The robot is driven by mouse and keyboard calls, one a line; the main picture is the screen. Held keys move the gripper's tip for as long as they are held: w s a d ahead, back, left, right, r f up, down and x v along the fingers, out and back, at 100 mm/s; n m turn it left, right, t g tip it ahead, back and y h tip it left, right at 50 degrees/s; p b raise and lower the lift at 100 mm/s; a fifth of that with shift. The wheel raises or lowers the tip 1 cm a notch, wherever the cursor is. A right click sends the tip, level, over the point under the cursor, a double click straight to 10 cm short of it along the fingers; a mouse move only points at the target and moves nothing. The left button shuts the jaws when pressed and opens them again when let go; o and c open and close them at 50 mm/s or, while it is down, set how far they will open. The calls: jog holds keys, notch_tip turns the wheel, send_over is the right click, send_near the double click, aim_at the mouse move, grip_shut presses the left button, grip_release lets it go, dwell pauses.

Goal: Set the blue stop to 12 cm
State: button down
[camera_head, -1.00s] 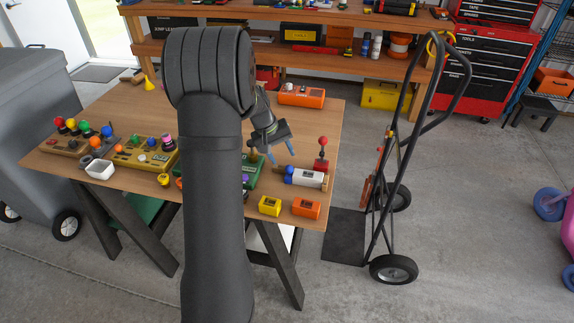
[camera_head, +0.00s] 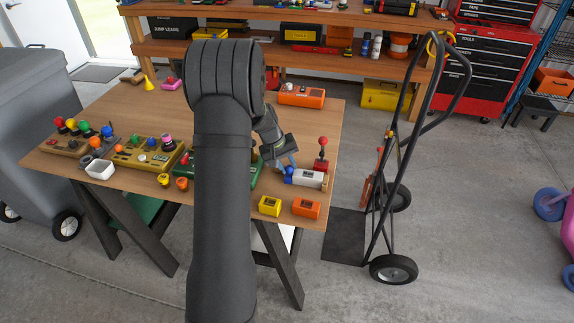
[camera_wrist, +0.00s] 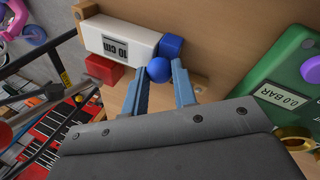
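The white gauge block (camera_head: 306,178) lies near the table's right front edge. Its display shows upside down in the wrist view (camera_wrist: 115,48) and appears to read 10 cm. The blue stop (camera_head: 289,174) is at the block's left end. In the wrist view, the stop is a blue piece with a round blue ball (camera_wrist: 159,70) on it. My gripper (camera_head: 286,168) is at the stop, pointing down. In the wrist view its two blue fingertips (camera_wrist: 160,74) lie on either side of the ball, close against it, so the gripper looks shut on it.
A red-knobbed joystick (camera_head: 321,158) stands behind the block. The green device (camera_wrist: 285,100) with a 0.0 BAR display is beside my gripper. Bare wood (camera_wrist: 225,35) lies beyond the stop.

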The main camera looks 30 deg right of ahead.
jog(key=shift+w+a, duration=0.8)
jog(key=shift+a, duration=0.05)
jog(key=c, duration=1.2)
grip_release()
jog(key=shift+w+a, duration=0.1)
jog(key=shift+o, duration=0.2)
jog(key=shift+r, duration=0.1)
jog(key=shift+r, duration=0.35)
jog(key=v, duration=1.6)
jog(key=shift+r, duration=0.3)
jog(key=shift+a, duration=0.1)
